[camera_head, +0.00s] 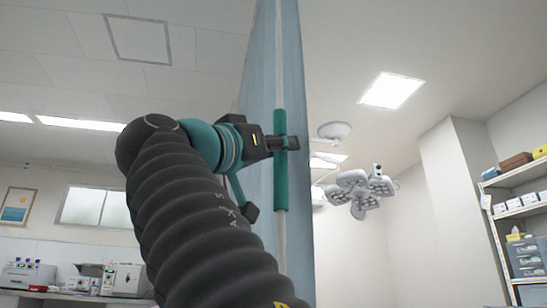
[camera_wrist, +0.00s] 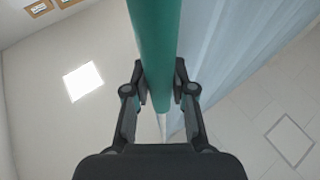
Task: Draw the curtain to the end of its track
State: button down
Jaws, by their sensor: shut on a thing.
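A pale blue curtain (camera_head: 298,80) hangs in the middle of the head view, seen nearly edge-on. It also shows in the wrist view (camera_wrist: 235,40) at the upper right. A green upright bar (camera_head: 280,185) runs along the curtain's near edge. My gripper (camera_head: 286,143) is shut around the bar at about its middle height. In the wrist view the green bar (camera_wrist: 155,40) passes between both fingers of my gripper (camera_wrist: 160,90). The curtain's track is not in view.
A surgical lamp (camera_head: 360,188) hangs from the ceiling right of the curtain. A shelf with boxes (camera_head: 520,212) stands at the far right. A counter with devices (camera_head: 75,278) lies at the lower left. The space near the curtain looks clear.

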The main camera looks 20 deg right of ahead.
jog(key=shift+s+d+g, duration=0.1)
jog(key=shift+s+g, duration=0.1)
jog(key=shift+g, duration=0.1)
jog(key=c, duration=0.9)
grip_release()
jog(key=shift+s+r, duration=0.1)
jog(key=shift+s, duration=0.05)
jog(key=shift+c, duration=0.2)
jog(key=shift+a, duration=0.2)
jog(key=v, duration=1.2)
jog(key=shift+d, duration=0.15)
